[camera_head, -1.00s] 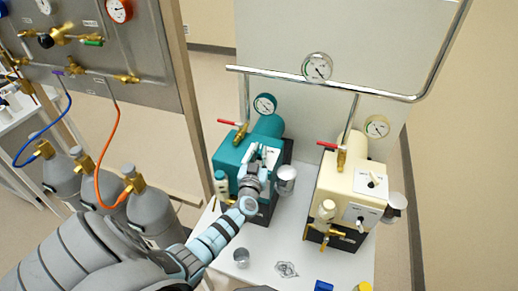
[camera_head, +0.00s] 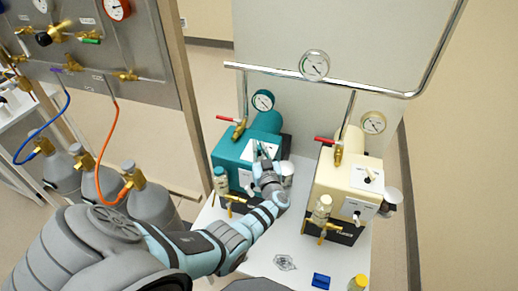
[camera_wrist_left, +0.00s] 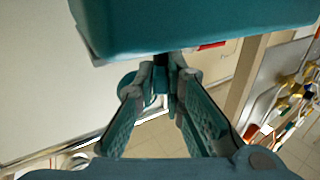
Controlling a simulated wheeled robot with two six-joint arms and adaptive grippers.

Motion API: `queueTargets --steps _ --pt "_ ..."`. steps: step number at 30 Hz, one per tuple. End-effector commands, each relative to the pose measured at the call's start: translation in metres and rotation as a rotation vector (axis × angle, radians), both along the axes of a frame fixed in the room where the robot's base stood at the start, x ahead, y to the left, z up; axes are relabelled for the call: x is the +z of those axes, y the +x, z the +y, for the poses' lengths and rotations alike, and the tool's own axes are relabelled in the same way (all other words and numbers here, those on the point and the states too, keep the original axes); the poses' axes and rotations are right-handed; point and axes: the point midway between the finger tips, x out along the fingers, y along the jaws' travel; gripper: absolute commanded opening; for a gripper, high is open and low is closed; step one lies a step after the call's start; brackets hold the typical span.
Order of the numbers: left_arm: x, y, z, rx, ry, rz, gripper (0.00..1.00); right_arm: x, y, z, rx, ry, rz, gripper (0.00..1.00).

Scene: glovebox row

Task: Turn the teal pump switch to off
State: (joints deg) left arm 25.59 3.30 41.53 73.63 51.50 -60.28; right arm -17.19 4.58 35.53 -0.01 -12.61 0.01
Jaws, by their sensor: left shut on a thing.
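The teal pump (camera_head: 233,149) stands on the left of the white bench, with a pale plate (camera_head: 250,148) on its upper face. My left gripper (camera_head: 264,160) reaches this plate from the front right. In the left wrist view, its fingers (camera_wrist_left: 163,72) are close together, with their tips on a small dark part, taken as the pump switch (camera_wrist_left: 162,60), under the teal body (camera_wrist_left: 190,28). The fingers hide most of the switch, so I cannot tell its setting. My right gripper is not in view.
A cream pump (camera_head: 333,182) stands close on the right. A metal pipe (camera_head: 270,71) with a gauge (camera_head: 314,65) runs above both pumps. Grey gas cylinders (camera_head: 150,203) stand on the left. A blue block (camera_head: 321,281) lies on the bench (camera_head: 300,248) near its front.

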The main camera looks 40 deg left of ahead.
Motion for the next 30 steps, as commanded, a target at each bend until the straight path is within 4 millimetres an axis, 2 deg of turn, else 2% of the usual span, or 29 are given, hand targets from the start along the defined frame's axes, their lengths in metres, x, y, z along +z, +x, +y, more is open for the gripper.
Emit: queueTargets --steps 4,5,8,17,20,23,30 --pt "0.0 0.0 0.0 -0.001 0.0 0.0 0.0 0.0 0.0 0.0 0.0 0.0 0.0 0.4" --pt "0.0 0.0 0.0 -0.001 -0.001 0.001 0.13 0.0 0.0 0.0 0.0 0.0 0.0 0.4" --pt "0.0 0.0 0.0 -0.001 0.0 0.0 0.29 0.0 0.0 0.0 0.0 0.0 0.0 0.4" --pt "0.0 -0.001 0.0 -0.001 -0.001 0.001 0.3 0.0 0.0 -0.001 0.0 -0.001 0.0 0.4" --pt "-0.001 -0.006 -0.008 -0.003 -0.001 0.001 0.3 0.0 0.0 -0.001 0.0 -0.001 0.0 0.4" --pt "-0.002 -0.019 -0.023 -0.004 -0.004 0.0 0.3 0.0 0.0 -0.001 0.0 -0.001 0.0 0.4" --pt "-0.001 -0.061 -0.073 -0.001 -0.006 0.001 0.3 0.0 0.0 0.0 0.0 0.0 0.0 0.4"
